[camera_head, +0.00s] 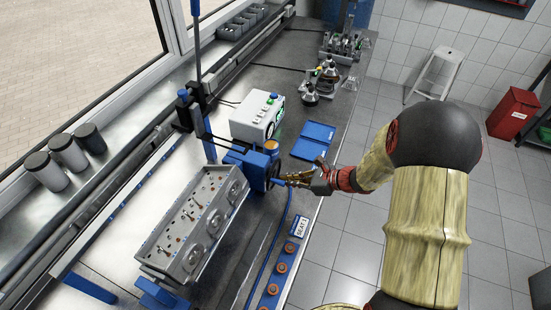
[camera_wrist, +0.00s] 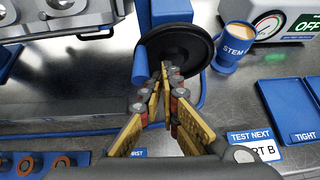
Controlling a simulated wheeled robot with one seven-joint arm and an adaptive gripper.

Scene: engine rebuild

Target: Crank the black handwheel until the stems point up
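The black handwheel (camera_wrist: 185,48) is at top centre in the wrist view, with a blue crank handle (camera_wrist: 140,68) at its left. In the head view the handwheel (camera_head: 274,172) is partly hidden at the blue fixture's right end. The grey cylinder head (camera_head: 183,222) sits in that fixture, tilted, with small stems (camera_head: 190,214) on its upper face and round ports on its right face. My gripper (camera_wrist: 166,72) has its fingertips nearly together in front of the wheel, just right of the handle. The handle appears outside the fingers; contact is unclear. It also shows in the head view (camera_head: 287,180).
A white gauge box (camera_head: 257,116) stands behind the fixture. A blue cup (camera_wrist: 232,50) is right of the wheel. Blue trays (camera_head: 313,140) lie on the bench. A blue hose (camera_head: 279,235) and several orange-brown rings (camera_head: 277,267) lie near the front edge. Grey canisters (camera_head: 68,152) stand left.

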